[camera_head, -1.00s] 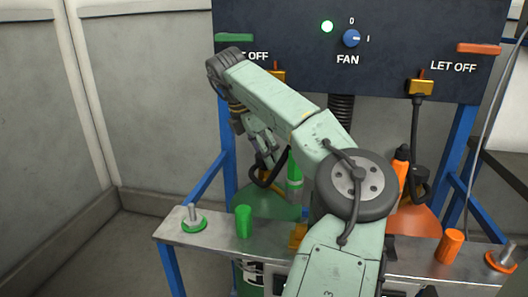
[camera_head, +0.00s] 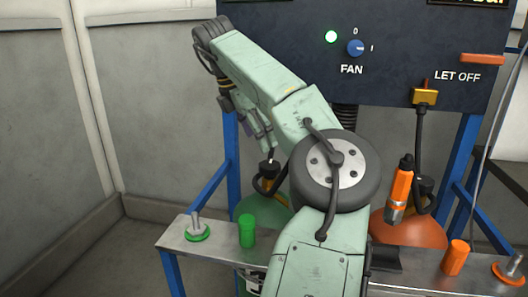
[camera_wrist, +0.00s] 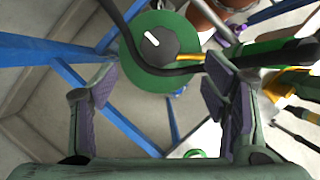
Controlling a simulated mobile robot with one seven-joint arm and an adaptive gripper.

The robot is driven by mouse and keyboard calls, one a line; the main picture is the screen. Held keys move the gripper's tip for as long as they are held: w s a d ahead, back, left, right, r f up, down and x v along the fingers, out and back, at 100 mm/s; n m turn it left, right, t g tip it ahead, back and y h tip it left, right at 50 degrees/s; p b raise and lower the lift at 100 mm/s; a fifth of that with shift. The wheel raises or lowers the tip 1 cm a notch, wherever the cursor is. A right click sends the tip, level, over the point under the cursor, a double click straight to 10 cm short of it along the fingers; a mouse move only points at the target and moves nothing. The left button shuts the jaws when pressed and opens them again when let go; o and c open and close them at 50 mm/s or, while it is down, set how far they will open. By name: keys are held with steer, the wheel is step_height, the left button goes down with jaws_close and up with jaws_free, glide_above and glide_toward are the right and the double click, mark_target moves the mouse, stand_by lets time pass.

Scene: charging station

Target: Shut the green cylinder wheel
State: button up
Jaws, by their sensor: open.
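The green cylinder shows in the wrist view as a round green top (camera_wrist: 150,77). A dark grey wheel (camera_wrist: 157,47) with a white mark sits on it, and a black hose passes across it. In the head view the cylinder (camera_head: 249,206) stands behind the bench, partly hidden by my arm. My gripper (camera_wrist: 162,100) is open and empty, with its two purple-padded fingers wide apart. In the wrist view the wheel lies beyond and between the fingertips, with no contact visible. In the head view my gripper (camera_head: 264,136) points down above the cylinder.
A dark control panel (camera_head: 410,55) with a FAN knob (camera_head: 355,48) stands behind. Blue posts (camera_head: 231,160) flank the cylinders. An orange cylinder (camera_head: 410,232) stands to the right.

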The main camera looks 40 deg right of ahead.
steer(key=shift+v, duration=1.75)
